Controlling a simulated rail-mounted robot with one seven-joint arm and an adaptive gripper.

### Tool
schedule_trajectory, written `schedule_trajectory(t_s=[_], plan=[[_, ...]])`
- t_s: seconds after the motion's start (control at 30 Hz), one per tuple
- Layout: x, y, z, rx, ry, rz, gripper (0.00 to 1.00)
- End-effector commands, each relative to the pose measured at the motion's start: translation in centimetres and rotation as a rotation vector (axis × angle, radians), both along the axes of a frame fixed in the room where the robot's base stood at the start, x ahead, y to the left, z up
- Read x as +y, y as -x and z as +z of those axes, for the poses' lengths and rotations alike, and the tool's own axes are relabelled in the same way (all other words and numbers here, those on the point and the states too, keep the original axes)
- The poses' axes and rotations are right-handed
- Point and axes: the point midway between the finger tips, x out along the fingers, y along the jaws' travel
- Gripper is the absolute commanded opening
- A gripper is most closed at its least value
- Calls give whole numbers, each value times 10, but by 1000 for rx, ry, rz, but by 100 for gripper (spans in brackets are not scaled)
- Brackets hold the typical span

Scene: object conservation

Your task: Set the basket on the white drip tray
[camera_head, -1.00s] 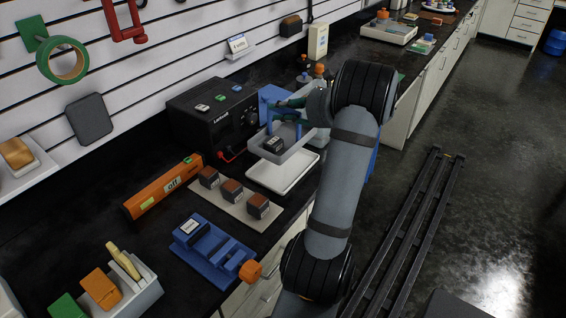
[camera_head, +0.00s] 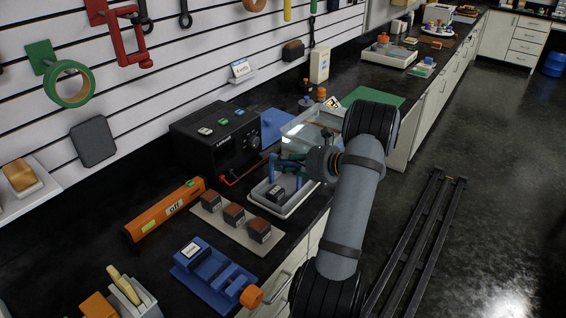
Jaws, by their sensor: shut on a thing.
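The small grey basket (camera_head: 263,190) holds a dark block with a pale label (camera_head: 275,193). It sits low, inside the outline of the white drip tray (camera_head: 287,212), whose pale rim shows around it. I cannot tell whether its underside touches the tray. My gripper (camera_head: 286,167) is directly above the basket, with teal fingers and blue upright parts reaching down to it. It is shut on the basket. The exact grip is small and partly hidden by the wrist.
A clear tank (camera_head: 310,128) stands just behind the tray. A black power unit (camera_head: 215,138) with a red lead is at left. Dark blocks on a beige mat (camera_head: 211,217), an orange device (camera_head: 165,208) and a blue fixture (camera_head: 215,272) lie in front.

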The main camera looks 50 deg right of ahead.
Motion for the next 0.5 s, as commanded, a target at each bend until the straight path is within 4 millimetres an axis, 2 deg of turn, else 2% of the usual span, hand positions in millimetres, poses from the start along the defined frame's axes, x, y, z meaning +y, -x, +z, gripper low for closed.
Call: schedule_trajectory(t_s=[0.13,0.17,0.5], plan=[[-1,0,-2,-4,0,-2,0],[0,0,-3,0,0,-1,20],[0,0,-2,0,-1,-1,38]])
